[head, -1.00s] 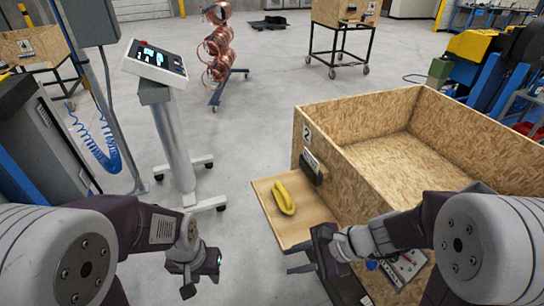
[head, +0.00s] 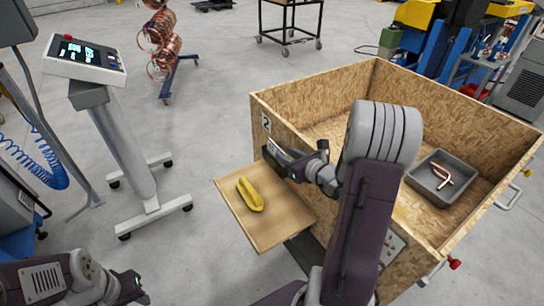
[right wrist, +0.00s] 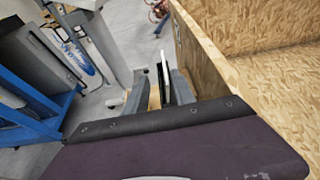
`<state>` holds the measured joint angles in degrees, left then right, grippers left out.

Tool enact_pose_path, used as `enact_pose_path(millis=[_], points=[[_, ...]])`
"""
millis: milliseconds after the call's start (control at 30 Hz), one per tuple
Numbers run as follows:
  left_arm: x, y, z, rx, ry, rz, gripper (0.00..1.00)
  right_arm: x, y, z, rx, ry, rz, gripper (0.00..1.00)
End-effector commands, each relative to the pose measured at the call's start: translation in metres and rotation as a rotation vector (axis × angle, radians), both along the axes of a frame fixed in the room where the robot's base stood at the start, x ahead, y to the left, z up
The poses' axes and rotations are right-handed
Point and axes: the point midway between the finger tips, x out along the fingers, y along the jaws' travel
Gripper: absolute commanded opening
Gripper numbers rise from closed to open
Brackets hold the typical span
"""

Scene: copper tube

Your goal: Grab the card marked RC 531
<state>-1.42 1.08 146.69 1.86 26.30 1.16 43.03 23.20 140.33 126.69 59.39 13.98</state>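A white card (head: 273,148) stands at the outer wall of the wooden crate marked 2, by a dark holder. Its print is too small to read. My right gripper (head: 288,161) is at the holder and hides part of it. In the right wrist view the card (right wrist: 165,67) shows nearly edge-on between the two fingers (right wrist: 160,78), with the dark holder beside it. The fingers are apart, with a gap at the left one. My left gripper (head: 130,287) hangs low at the left, away from the crate; its finger opening is unclear.
The wooden crate (head: 330,84) holds a grey bin (head: 425,182) with copper tubes. A small wooden shelf (head: 262,232) with a yellow object (head: 250,194) juts out below the card. A control panel on a stand (head: 85,58) is at the left. The floor between is clear.

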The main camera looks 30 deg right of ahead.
Motion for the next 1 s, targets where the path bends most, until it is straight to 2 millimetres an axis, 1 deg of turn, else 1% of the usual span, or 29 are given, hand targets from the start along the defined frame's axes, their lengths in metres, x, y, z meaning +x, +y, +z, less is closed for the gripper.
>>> enact_pose_path(millis=[33,133,367,500,600,700,867,967,1000], points=[[0.000,0.000,0.002,0.000,0.000,0.000,0.36,0.009,0.003,-0.003,0.002,0.002,0.006,0.31],[0.000,0.000,0.004,0.000,0.000,0.000,0.36,0.023,0.003,-0.008,0.002,0.002,0.005,0.31],[0.000,0.000,0.006,0.000,0.000,0.000,0.36,0.035,0.004,-0.012,0.002,0.001,0.005,0.31],[0.000,0.000,0.013,0.000,0.000,0.000,0.36,0.059,0.006,-0.022,0.001,0.002,0.007,0.31],[0.000,0.000,0.014,0.000,0.000,0.000,0.36,0.072,0.007,-0.027,0.001,0.002,0.006,0.31],[0.000,0.000,0.014,0.000,0.000,0.000,0.36,0.077,0.007,-0.030,0.000,0.001,0.004,0.31],[0.000,0.000,0.013,0.000,0.000,0.000,0.36,0.077,0.006,-0.030,0.000,0.001,0.004,0.31],[0.000,0.000,0.013,0.000,0.000,0.000,0.36,0.077,0.006,-0.030,0.000,0.001,0.004,0.06],[0.000,0.000,0.013,0.000,0.000,0.000,0.36,0.077,0.006,-0.030,0.000,0.001,0.004,0.00]])
